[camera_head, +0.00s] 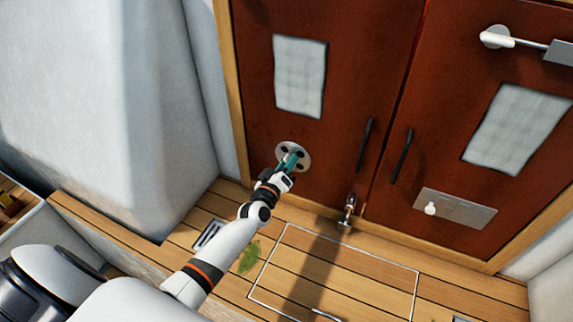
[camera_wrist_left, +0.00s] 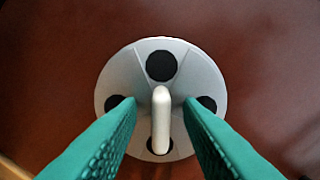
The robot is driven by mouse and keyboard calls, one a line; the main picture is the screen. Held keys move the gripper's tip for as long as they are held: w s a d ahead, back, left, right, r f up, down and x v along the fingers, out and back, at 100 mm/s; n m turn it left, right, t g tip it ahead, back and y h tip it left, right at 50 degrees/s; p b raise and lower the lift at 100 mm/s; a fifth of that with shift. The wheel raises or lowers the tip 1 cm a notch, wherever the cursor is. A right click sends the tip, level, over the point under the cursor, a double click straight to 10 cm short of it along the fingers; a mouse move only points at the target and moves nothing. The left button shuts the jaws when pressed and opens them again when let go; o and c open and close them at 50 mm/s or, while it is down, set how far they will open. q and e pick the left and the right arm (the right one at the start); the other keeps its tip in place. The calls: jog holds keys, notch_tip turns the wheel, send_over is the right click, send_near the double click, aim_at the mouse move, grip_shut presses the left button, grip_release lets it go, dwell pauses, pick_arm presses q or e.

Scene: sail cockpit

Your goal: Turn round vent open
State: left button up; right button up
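The round vent (camera_head: 294,155) is a pale disc with dark holes, low on the left red-brown door. In the left wrist view the vent (camera_wrist_left: 118,73) faces me, with several black round holes and a pale upright handle (camera_wrist_left: 161,118) across its middle. My left gripper (camera_head: 290,162) is at the vent, covering part of it in the head view. Its two green fingers (camera_wrist_left: 160,115) are apart, one on each side of the handle, with gaps between them and it. The lower left and right holes are partly hidden by the fingers. My right gripper is not in view.
Two red-brown doors (camera_head: 345,60) have dark handles (camera_head: 366,144) and pale panels (camera_head: 300,76). A small metal fitting (camera_head: 348,208) stands at their base. The wooden floor has an outlined hatch (camera_head: 335,268) and a green leaf-like patch (camera_head: 249,257). A white wall (camera_head: 140,110) rises at left.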

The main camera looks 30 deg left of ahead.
pick_arm(q)
jog(key=s, duration=1.2)
jog(key=shift+d, duration=0.35)
jog(key=shift+s, duration=0.1)
